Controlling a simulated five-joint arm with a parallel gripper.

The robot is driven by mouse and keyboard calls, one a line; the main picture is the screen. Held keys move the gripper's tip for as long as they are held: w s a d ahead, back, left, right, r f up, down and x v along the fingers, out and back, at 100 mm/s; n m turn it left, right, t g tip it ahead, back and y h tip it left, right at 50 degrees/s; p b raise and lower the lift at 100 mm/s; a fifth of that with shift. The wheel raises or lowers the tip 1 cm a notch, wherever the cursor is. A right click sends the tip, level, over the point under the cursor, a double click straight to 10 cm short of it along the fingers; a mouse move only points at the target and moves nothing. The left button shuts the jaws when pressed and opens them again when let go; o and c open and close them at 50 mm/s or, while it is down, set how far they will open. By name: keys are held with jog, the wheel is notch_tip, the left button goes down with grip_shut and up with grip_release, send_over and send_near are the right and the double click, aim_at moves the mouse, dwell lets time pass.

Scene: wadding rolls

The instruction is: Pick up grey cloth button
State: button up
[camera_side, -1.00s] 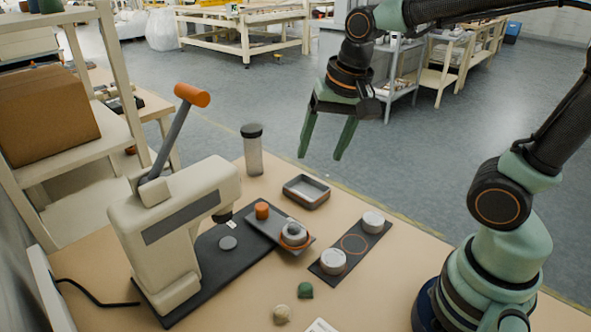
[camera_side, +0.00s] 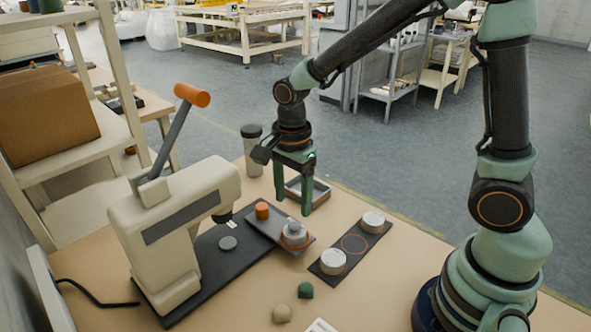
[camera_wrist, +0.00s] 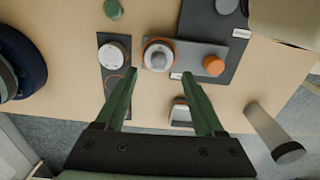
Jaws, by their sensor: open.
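A small grey round piece (camera_side: 294,226) sits in an orange-ringed holder (camera_side: 294,241) at the right end of a dark plate. The piece (camera_wrist: 158,60) also shows in the wrist view, just beyond my fingertips. A flat grey disc (camera_side: 228,243) lies on the press base; I cannot tell for certain which of the two is the grey cloth button. My gripper (camera_side: 293,208) points down with its fingers apart, above and behind the holder. In the wrist view my gripper (camera_wrist: 159,75) is open and empty, its fingers left and right of the grey piece's line.
An orange knob (camera_side: 262,210) stands on the same plate. The press (camera_side: 170,230) is at left. A dark strip with two white caps (camera_side: 333,262) (camera_side: 373,222) lies at right. A grey tray (camera_side: 320,188) and a jar (camera_side: 252,150) stand behind. Green (camera_side: 305,290) and beige (camera_side: 282,313) pieces lie in front.

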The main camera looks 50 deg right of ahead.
aim_at(294, 225)
jog(key=shift+s+d+f, duration=0.1)
jog(key=shift+d+f, duration=0.05)
jog(key=shift+f, duration=2.95)
grip_shut()
